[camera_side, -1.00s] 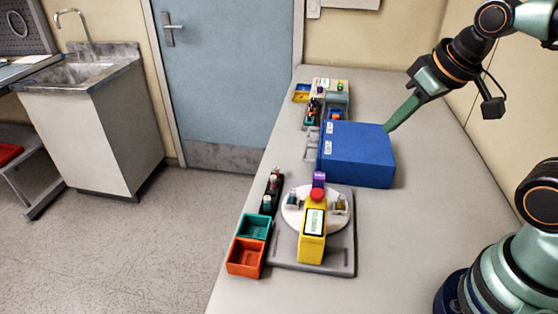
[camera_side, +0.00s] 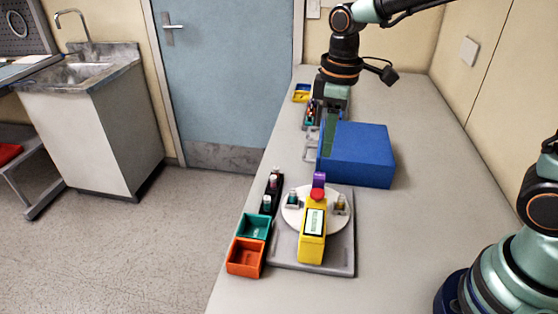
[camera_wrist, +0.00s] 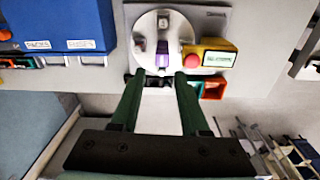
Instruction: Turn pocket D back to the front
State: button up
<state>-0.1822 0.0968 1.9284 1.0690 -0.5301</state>
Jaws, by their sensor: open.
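A white round turntable (camera_side: 338,224) sits on a grey base (camera_side: 343,262) in the side view, with small holders carrying a vial at its left (camera_side: 292,198) and right (camera_side: 340,204). A purple block (camera_side: 319,180) stands at its far edge. A yellow unit (camera_side: 312,246) with a red button (camera_side: 317,195) stands in front. I cannot read which pocket is D. In the wrist view the turntable (camera_wrist: 147,29) and purple block (camera_wrist: 162,48) lie beyond my open, empty gripper (camera_wrist: 160,77). In the side view my gripper's green fingers (camera_side: 328,138) point down near the blue box's left end.
A large blue box (camera_side: 360,155) stands behind the turntable. Teal (camera_side: 254,226) and orange (camera_side: 246,257) trays and a black vial rack (camera_side: 268,203) line the left table edge. More small trays (camera_side: 301,93) lie at the back.

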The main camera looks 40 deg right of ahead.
jog(key=shift+w+a+f+n+g, duration=0.15)
jog(key=shift+w+a+f+n, duration=0.1)
jog(key=shift+f, duration=0.2)
jog(key=shift+w+a+f+n+g, duration=0.1)
jog(key=shift+a+f+n+g, duration=0.1)
jog(key=shift+f, duration=0.25)
notch_tip(320, 180, down, 12)
jog(key=shift+r, duration=0.15)
grip_shut()
dwell(1.0)
